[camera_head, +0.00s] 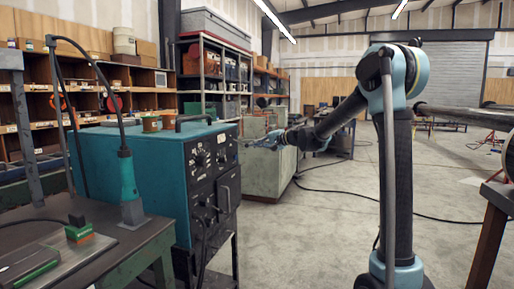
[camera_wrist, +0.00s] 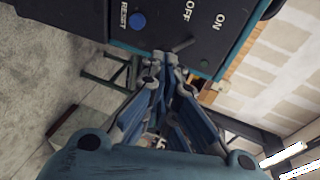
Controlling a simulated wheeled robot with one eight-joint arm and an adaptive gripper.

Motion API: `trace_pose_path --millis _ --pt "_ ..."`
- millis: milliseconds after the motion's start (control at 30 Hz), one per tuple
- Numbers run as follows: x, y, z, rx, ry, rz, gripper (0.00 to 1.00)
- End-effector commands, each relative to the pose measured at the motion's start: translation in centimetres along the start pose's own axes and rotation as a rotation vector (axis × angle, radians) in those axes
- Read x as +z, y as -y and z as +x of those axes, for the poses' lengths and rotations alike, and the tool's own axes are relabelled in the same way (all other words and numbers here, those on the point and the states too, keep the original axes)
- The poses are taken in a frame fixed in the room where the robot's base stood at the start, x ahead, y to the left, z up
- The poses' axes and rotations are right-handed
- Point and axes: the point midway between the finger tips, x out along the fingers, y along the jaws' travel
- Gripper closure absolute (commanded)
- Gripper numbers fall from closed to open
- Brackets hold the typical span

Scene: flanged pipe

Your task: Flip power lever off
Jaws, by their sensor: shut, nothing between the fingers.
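The power lever (camera_wrist: 183,45) is a short grey stick on a dark panel (camera_wrist: 160,35) in the wrist view. It stands below the OFF and ON labels in the picture and slants up to the right, towards the ON side. My gripper (camera_wrist: 164,58) is shut and empty. Its fingertips are right at the lever's lower left end; I cannot tell whether they touch it. In the head view my gripper (camera_head: 262,139) is beside the right side of the teal machine's (camera_head: 120,175) front. The lever is too small to make out there.
A blue RESET button (camera_wrist: 137,21) is left of the lever. The teal machine stands beside a workbench (camera_head: 150,232) at left. Shelves (camera_head: 40,120) are behind it. A grey-green cabinet (camera_head: 268,172) stands beyond my gripper. Cables lie on the open floor.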

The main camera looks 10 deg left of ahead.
Motion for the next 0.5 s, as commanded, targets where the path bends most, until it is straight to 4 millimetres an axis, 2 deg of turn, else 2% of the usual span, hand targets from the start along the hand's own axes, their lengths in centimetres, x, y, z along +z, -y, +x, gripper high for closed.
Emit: trace_pose_path --millis 233,500 --pt "0.1 -0.8 1.2 0.0 0.001 0.0 1.0" --pt "0.1 -0.8 1.3 0.001 0.002 -0.001 1.0"
